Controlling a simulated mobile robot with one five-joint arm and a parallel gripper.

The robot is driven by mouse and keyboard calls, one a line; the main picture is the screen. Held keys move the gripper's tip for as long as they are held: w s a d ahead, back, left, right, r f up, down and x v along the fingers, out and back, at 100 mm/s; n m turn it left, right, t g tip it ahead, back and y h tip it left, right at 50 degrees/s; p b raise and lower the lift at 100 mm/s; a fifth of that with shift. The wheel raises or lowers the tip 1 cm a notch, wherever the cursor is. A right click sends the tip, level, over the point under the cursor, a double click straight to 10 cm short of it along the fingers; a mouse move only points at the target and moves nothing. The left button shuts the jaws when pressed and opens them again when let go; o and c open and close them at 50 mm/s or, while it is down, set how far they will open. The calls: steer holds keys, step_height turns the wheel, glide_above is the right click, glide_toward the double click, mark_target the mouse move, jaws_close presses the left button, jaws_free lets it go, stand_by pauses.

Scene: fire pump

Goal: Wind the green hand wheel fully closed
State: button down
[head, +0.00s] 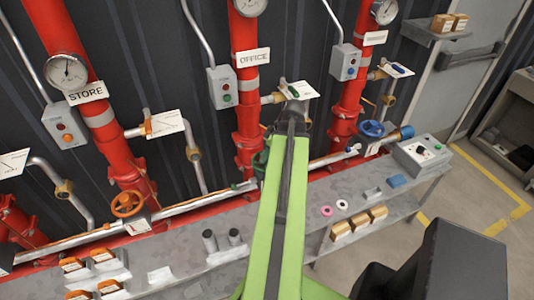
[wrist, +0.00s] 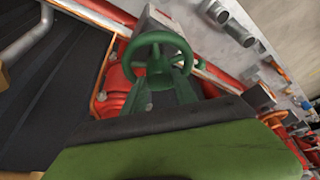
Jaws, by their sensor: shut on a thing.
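The green hand wheel (wrist: 157,40) shows almost whole near the top middle of the wrist view, with its rim, spokes and hub. In the head view, only a small part of the green wheel (head: 260,163) shows at the left of my light green arm, at the foot of the red OFFICE pipe (head: 245,100). My gripper (wrist: 158,82) is at the near side of the wheel and shut on it. The exact contact is hard to see, and my arm hides the jaws in the head view.
An orange wheel (head: 127,203) stands left and a blue wheel (head: 371,129) right. Red pipes with gauges line the dark wall. The grey bench (head: 290,205) holds small parts, boxes and a control box (head: 422,153). Open floor (head: 480,205) lies at the right.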

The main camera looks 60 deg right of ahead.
steer(key=c, duration=1.1)
jaws_free()
